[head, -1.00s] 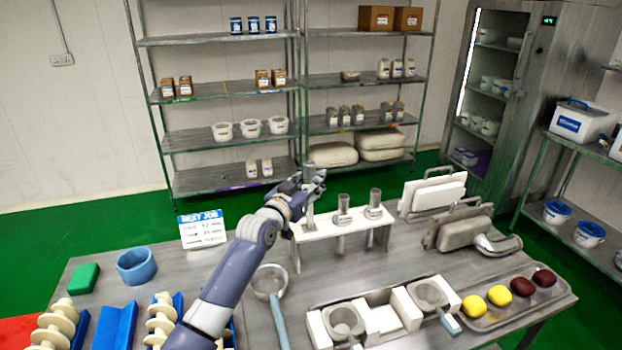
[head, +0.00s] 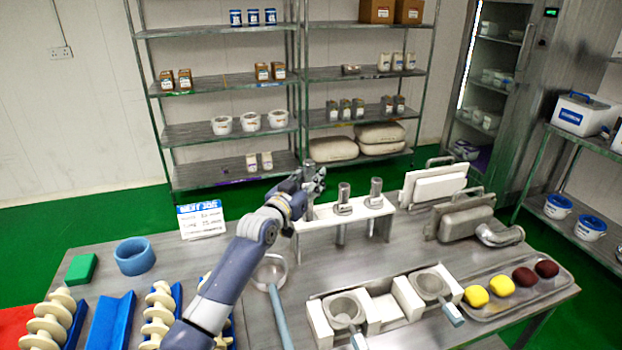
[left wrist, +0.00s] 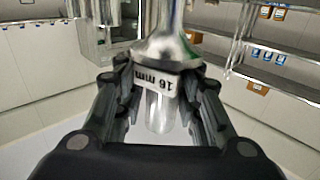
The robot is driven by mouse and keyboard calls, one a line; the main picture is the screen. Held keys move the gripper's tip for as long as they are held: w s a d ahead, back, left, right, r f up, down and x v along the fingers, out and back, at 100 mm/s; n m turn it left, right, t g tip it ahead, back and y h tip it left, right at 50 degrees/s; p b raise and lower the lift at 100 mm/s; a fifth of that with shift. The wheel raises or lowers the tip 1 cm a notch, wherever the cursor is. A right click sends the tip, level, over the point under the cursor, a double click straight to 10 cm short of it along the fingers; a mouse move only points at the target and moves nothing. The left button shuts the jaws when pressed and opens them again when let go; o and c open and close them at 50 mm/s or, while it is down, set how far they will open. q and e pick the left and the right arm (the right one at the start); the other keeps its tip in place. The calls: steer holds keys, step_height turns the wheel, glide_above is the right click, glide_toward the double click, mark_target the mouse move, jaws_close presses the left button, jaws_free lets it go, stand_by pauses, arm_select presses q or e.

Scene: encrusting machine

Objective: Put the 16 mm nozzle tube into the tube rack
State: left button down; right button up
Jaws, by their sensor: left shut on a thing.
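My left gripper (head: 314,184) is at the left end of the white tube rack (head: 320,224), shut on a metal nozzle tube. In the left wrist view the gripper (left wrist: 160,85) holds this 16 mm nozzle tube (left wrist: 160,112); its white label reads "16 mm" upside down, below a flared metal collar. In the head view the gripper mostly hides the tube, and I cannot tell whether its lower end is in a rack hole. Two other metal tubes, a middle one (head: 343,197) and a right one (head: 376,192), stand upright in the rack. My right gripper is not in view.
A "NEXT JOB" sign (head: 202,220) stands left of the rack. A sieve-like scoop (head: 270,272) lies in front of it, and a white block holder (head: 389,308) with cups sits front right. Metal parts (head: 462,218) stand to the right. Shelving (head: 230,132) is behind.

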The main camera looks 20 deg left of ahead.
mark_target(311, 205)
arm_select(q)
steer(key=shift+f+b, duration=3.1)
steer(key=shift+f, duration=1.2)
steer(key=c, duration=1.3)
jaws_free()
steer(key=o, duration=0.5)
steer(key=shift+f, duration=0.1)
steer(key=shift+o, duration=0.2)
steer(key=shift+s, duration=0.1)
